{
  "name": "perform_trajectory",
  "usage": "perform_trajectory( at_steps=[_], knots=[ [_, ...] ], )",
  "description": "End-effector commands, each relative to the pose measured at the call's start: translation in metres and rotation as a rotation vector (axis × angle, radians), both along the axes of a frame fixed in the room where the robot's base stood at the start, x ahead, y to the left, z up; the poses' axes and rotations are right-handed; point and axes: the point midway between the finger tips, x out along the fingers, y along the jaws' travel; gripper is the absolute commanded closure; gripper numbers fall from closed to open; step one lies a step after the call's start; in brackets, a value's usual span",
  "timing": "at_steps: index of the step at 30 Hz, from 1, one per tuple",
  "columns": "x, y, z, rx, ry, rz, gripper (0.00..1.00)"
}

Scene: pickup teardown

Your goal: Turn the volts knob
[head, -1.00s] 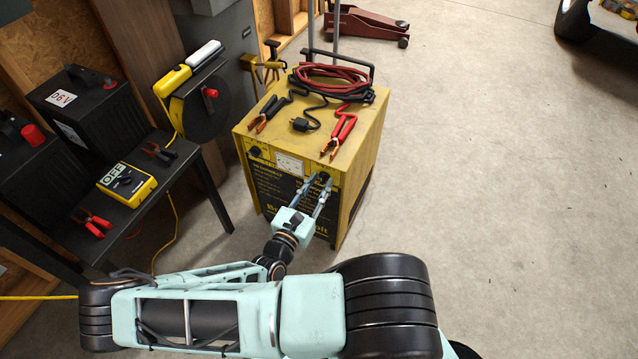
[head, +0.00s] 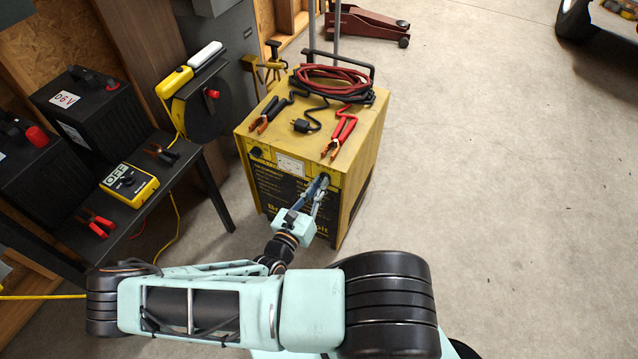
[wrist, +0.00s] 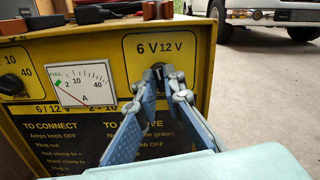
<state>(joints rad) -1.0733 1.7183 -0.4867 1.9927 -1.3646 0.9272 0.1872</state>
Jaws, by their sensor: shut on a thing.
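The yellow battery charger (head: 355,150) stands on the floor in front of me. Its volts knob (wrist: 158,68) is on the right of the front panel, under the "6 V 12 V" marking, and is mostly hidden by my fingertips. In the head view the knob sits below the red clamp at the panel's upper right. My gripper (head: 322,181) reaches up to the panel from below. In the wrist view my gripper (wrist: 159,85) is shut on the knob, its two fingers on either side. Which way the knob points cannot be told.
Another knob (wrist: 11,84) and an amp meter (wrist: 83,84) are left of it on the panel. Red and black cables with clamps (head: 340,133) lie on top. At left, a bench holds dark batteries (head: 85,110) and a yellow OFF box (head: 130,185). The floor at right is clear.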

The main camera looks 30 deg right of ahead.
Motion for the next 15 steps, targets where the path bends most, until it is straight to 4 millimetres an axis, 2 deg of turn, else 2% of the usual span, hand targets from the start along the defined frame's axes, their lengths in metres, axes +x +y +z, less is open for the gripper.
perform_trajectory(
  at_steps=[15],
  knots=[
    [0.0007,0.0002,0.0000,-0.178,0.229,0.000,1.00]
  ],
)
